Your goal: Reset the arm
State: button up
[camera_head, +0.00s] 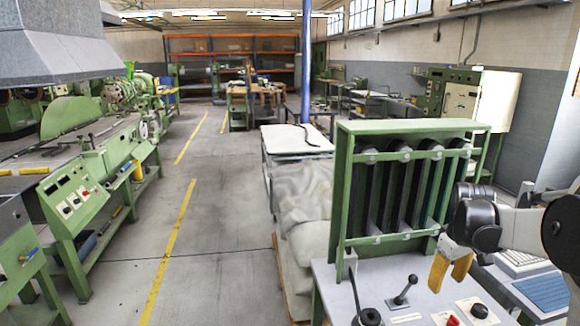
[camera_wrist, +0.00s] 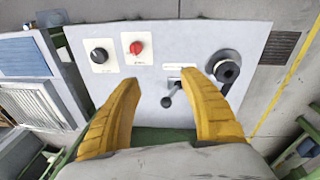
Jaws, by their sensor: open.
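My gripper (camera_head: 450,272) shows at the lower right of the head view, its yellow fingers pointing down above a grey control panel (camera_head: 335,283). In the wrist view the two yellow fingers of my gripper (camera_wrist: 172,92) are spread apart with nothing between them. The panel (camera_wrist: 190,38) lies beyond the fingertips there. It carries a red knob (camera_wrist: 135,47), a black knob (camera_wrist: 99,55), a small lever (camera_wrist: 170,96) and a larger round black handle (camera_wrist: 226,70). The lever appears between the fingertips in the picture; I cannot tell the height above it.
A green frame with dark upright panels (camera_head: 410,190) stands right behind the control panel, close to my arm. Green machines (camera_head: 75,195) line the left side. The grey floor aisle with a yellow line (camera_head: 170,250) is clear. A covered pallet (camera_head: 305,200) stands beside the frame.

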jog(key=s+a+r+t, duration=0.25)
jog(key=a+r, duration=0.25)
jog(key=a, duration=0.4)
jog(key=s+a+m+t+y, duration=0.1)
jog(key=s+a+m+t, duration=0.1)
jog(key=s+a, duration=1.4)
jog(key=shift+s+a+r+m+t, duration=0.2)
jog(key=shift+a+r+m+t, duration=0.2)
jog(key=shift+a+t, duration=0.25)
